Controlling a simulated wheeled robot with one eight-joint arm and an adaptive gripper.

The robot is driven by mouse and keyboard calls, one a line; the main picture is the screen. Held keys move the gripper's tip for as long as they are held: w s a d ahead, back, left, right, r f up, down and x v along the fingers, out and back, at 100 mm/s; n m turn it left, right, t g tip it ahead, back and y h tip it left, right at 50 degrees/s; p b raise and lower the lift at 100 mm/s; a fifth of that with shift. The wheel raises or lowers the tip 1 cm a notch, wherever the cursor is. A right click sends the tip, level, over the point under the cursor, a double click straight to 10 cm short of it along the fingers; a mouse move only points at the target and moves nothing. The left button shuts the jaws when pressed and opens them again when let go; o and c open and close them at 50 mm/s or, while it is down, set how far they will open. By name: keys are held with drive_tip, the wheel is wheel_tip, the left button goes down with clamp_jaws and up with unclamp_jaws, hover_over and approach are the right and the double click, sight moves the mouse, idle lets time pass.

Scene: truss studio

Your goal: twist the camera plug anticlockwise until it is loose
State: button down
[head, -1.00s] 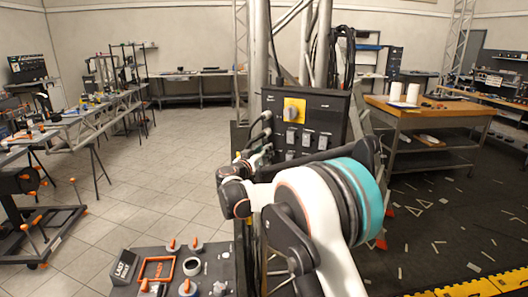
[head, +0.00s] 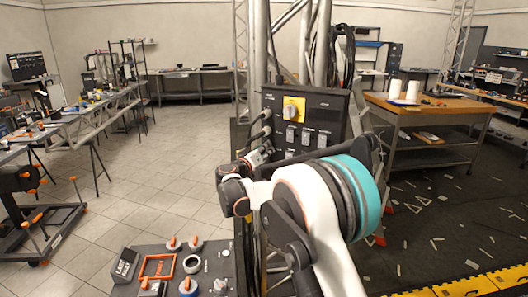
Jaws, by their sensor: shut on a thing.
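A dark upright control panel (head: 318,105) stands in the middle of the head view, with a yellow plate and grey knob (head: 292,110) near its top. Black plugs with cables sit in a column along its left edge; an upper plug (head: 266,115) and a middle plug (head: 260,133) are clear of my gripper. My gripper (head: 264,150) is at the lowest place in this column, shut on the camera plug there. The plug itself is mostly hidden by the fingers and wrist, and its seating cannot be seen.
A low dark console (head: 208,262) with orange-handled parts stands at the front left, below my arm. A wooden workbench (head: 440,108) is at the right. Metal truss posts and hanging cables rise behind the panel. Tiled floor at the left is open.

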drive_tip(key=c, duration=1.3)
unclamp_jaws()
drive_tip(key=shift+c, duration=0.2)
drive_tip(key=v, duration=1.2)
drive_tip(key=shift+a, duration=0.15)
drive_tip(key=shift+w+r, duration=0.1)
